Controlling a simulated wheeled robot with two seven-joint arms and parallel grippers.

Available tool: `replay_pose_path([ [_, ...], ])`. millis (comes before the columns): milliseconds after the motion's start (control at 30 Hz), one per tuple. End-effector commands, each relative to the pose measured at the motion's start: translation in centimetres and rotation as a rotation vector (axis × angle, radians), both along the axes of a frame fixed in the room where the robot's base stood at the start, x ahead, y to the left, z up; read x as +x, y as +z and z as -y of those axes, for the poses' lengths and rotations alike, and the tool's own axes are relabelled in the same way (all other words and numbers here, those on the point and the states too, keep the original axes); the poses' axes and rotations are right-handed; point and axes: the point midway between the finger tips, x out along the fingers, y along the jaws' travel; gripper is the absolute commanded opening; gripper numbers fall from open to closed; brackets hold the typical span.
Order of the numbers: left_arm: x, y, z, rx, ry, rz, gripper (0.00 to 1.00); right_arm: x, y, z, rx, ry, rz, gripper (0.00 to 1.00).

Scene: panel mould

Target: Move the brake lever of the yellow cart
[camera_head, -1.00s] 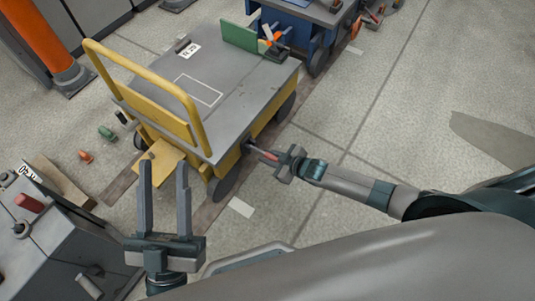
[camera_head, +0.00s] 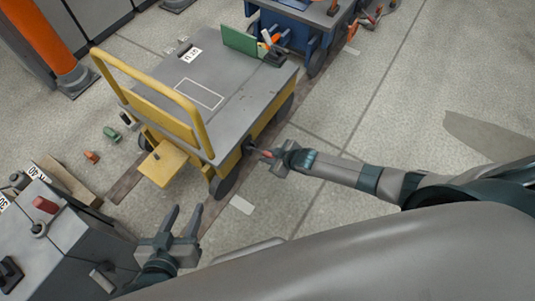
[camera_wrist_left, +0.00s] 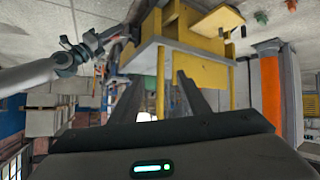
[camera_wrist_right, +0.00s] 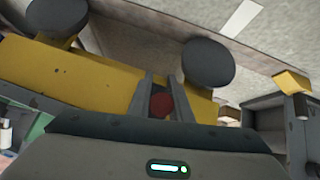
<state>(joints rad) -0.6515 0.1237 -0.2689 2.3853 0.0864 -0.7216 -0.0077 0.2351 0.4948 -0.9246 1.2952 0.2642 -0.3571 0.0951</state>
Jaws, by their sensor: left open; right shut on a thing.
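The yellow cart (camera_head: 190,102) stands in the middle left of the head view, with a grey deck and a yellow push handle. Its brake lever (camera_head: 262,152) sticks out from the near side by a wheel and ends in a red grip. My right gripper (camera_head: 272,156) is shut on that lever; the red end (camera_wrist_right: 162,104) shows between the fingers in the right wrist view. My left gripper (camera_head: 186,220) is open and empty, in front of the cart's handle end and apart from it. The left wrist view shows the cart (camera_wrist_left: 190,45) beyond the open fingers.
A blue cart (camera_head: 300,25) stands behind the yellow one. A grey console (camera_head: 60,235) with a red knob is at the lower left. An orange post (camera_head: 45,45) stands at the upper left. Small green and orange pieces lie on the floor. The floor at right is clear.

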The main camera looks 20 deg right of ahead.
Motion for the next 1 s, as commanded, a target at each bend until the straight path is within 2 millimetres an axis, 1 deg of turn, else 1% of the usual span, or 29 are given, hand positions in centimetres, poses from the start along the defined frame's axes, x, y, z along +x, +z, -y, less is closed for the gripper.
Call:
replay_pose_path([
  [33,-0.5,-0.4,-0.4,0.012,0.000,-0.047,0.42,0.0,0.3,0.0,-0.007,0.000,-0.009,0.00],
  [233,-3.3,-2.8,-1.8,0.059,0.000,-0.246,0.42,0.1,0.7,0.0,-0.034,0.001,-0.041,0.00],
  [800,-5.1,-3.9,-5.3,0.183,0.024,-0.426,0.42,0.2,1.7,-0.1,-0.113,0.000,-0.145,0.00],
  [1000,-5.8,-4.1,-6.3,0.212,0.031,-0.477,0.42,0.2,1.8,-0.1,-0.136,0.000,-0.174,0.00],
])
